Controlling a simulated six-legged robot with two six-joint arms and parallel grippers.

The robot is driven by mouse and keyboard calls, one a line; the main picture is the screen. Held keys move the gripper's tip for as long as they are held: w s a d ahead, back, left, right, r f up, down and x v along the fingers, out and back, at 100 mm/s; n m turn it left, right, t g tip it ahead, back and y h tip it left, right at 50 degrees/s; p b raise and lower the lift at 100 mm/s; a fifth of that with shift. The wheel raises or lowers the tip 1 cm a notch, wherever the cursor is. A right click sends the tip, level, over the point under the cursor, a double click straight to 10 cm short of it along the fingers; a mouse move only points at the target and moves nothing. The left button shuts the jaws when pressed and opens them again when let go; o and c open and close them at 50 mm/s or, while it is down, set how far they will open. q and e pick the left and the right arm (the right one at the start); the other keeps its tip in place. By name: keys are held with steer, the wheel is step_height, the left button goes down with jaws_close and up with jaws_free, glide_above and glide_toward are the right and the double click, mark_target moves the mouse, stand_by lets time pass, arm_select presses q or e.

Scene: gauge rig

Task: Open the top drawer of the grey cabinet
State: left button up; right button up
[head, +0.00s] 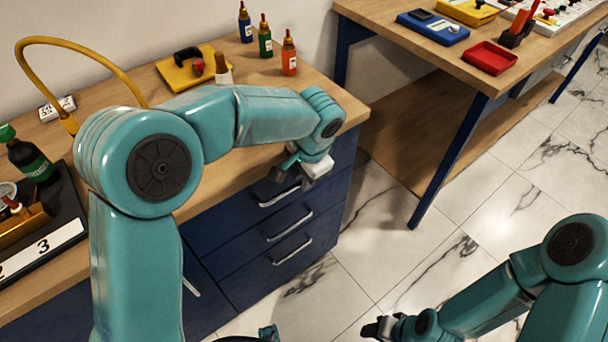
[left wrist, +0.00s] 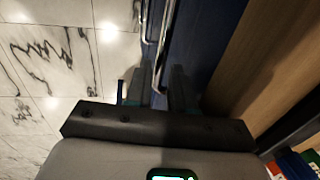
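The cabinet is dark blue rather than grey, with a wooden top. Its three stacked drawers have silver bar handles, and all look closed. The top drawer (head: 252,205) has its handle (head: 279,197) just below my left gripper (head: 288,178). In the left wrist view, my left gripper (left wrist: 160,88) has its two dark fingers apart, pointing along the drawer fronts. A handle bar (left wrist: 164,45) runs down toward the gap between them; whether it touches a finger cannot be told. My right gripper (head: 376,329) is low over the floor, away from the cabinet, its fingers too small to judge.
A black tray (head: 65,235) and a green bottle (head: 30,160) are at the left. A second table (head: 440,60) stands at the right. The marble floor before the drawers is clear.

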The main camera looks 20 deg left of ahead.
arm_select(q)
jaws_close()
